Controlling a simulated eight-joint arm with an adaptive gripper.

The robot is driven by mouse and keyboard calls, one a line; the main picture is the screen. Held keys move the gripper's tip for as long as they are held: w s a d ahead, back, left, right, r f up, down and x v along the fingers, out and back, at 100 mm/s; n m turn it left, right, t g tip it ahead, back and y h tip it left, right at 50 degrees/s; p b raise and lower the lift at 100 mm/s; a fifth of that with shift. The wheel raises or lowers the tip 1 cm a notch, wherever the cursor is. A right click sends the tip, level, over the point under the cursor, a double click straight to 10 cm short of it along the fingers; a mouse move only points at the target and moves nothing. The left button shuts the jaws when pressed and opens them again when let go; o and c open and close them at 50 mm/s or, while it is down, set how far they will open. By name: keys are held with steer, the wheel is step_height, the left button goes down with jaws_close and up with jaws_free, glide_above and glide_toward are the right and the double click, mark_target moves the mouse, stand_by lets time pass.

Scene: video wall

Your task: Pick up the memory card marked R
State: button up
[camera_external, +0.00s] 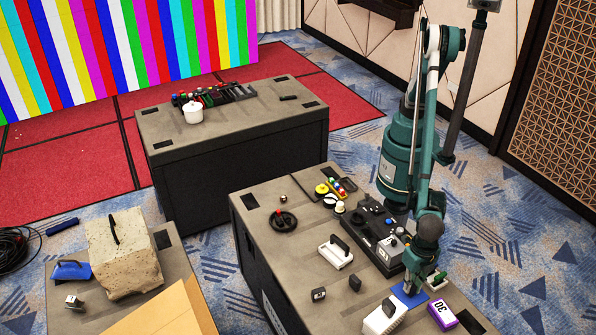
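I cannot make out a letter R on any object, so I cannot tell which one is the memory card marked R. Two small dark blocks, a left one (318,294) and a right one (354,283), lie on the near case; their markings are too small to read. My arm reaches down over the right side of this case. My gripper (433,272) is low there, partly hidden by the wrist, close to a small pale and green object (437,281). I cannot tell whether its fingers are open or touch anything.
Around my gripper are a black control panel (372,233), a blue flat piece (409,294), a white-topped block (384,315) and a purple box marked 30 (441,315). A white handled block (336,252) and a black handwheel (283,221) stand farther left. The case's front-left top is fairly clear.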

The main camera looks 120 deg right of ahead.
stand_by(0.3)
steer(key=shift+r+p, duration=0.9)
steer(key=shift+r, duration=4.1)
